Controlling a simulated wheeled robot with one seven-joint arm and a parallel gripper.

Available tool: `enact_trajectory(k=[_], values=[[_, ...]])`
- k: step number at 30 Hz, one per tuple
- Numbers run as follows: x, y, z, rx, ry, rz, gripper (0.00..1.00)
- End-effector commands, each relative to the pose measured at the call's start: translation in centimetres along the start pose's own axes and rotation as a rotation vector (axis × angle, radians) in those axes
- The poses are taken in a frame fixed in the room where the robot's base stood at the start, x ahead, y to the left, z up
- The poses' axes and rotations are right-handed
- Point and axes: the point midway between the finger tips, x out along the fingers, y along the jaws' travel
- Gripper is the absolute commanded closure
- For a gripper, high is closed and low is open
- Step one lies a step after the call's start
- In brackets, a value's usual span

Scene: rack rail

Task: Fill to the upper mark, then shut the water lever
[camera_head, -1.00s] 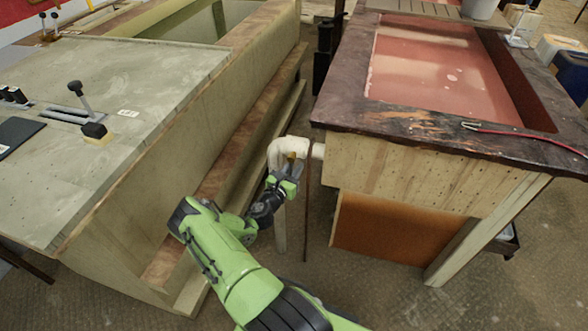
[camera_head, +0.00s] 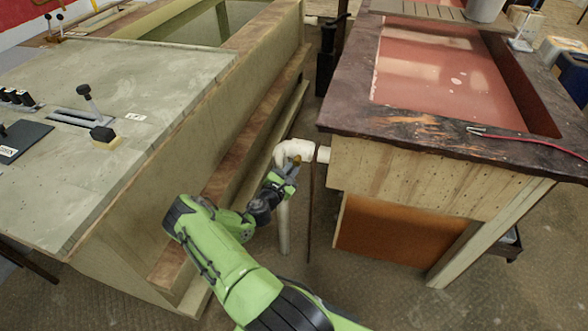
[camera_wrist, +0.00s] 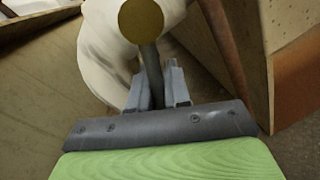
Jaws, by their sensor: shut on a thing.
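A white pipe elbow (camera_head: 292,150) comes out of the end of the right-hand wooden tank (camera_head: 430,175). My gripper (camera_head: 286,174) is at this elbow. In the wrist view, a dark lever (camera_wrist: 152,72) runs down from a round brass valve end (camera_wrist: 141,20) on the white pipe (camera_wrist: 104,52). The gripper's fingers (camera_wrist: 155,88) are shut on this lever. In the head view the fingers largely hide the lever. The tank's inside (camera_head: 440,68) is reddish, with pale reflections as on water. I cannot make out an upper mark or the level.
A bench with a long trough (camera_head: 262,32) stands on the left, with a control lever (camera_head: 88,97) on top. A red cable (camera_head: 530,142) lies on the right tank's rim. A thin upright rod (camera_head: 311,210) stands right beside my gripper.

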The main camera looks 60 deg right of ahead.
Motion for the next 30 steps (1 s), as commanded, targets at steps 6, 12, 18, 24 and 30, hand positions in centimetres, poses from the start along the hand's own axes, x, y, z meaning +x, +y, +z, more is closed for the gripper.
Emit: enact_trajectory(k=[6,12,18,24,30], values=[[0.0,0.0,-0.1,-0.003,0.0,0.001,0.74],[0.0,0.0,0.0,-0.004,-0.001,0.001,0.62],[-0.9,0.0,0.0,-0.007,0.001,0.001,0.62],[-6.0,0.2,0.2,-0.011,0.003,0.004,0.62],[-11.7,0.2,0.1,-0.009,0.002,0.005,0.62]])
